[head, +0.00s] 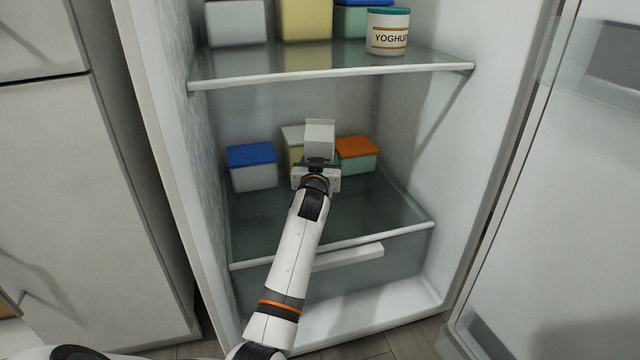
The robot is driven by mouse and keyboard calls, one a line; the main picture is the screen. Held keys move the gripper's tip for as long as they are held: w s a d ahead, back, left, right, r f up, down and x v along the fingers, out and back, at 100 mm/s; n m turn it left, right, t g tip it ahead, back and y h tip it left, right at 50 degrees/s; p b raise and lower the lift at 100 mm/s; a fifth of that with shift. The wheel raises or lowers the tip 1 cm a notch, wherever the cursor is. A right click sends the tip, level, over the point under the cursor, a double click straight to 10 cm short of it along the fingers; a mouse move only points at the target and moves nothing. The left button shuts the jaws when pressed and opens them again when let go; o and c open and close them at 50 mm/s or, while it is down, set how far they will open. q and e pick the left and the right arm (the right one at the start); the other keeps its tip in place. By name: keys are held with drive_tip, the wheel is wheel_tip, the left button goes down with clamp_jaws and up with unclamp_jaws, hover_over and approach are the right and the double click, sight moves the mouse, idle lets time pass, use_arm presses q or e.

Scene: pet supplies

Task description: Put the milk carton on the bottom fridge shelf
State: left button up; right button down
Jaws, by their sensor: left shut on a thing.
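My left arm reaches into the open fridge. My left gripper (318,165) is shut on a pale carton with a ridged top, the milk carton (320,137), and covers its lower part. The carton looks upright above the bottom glass shelf (285,225), toward its back middle. I cannot tell whether its base touches the shelf. My right gripper is not in view.
A blue-lidded box (252,170) stands left of the carton, an orange-lidded box (358,155) right, and a pale yellow box (293,148) partly hidden behind. The upper shelf (330,72) holds a yoghurt tub (387,33) and boxes. The bottom shelf's front is clear.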

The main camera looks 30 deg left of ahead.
use_arm(q)
drive_tip(key=shift+f+b, duration=1.5)
drive_tip(key=shift+f, duration=0.25)
drive_tip(key=shift+r, duration=0.15)
drive_tip(key=o, duration=1.7)
drive_tip(key=shift+f, duration=0.25)
drive_tip(key=shift+r, duration=0.1)
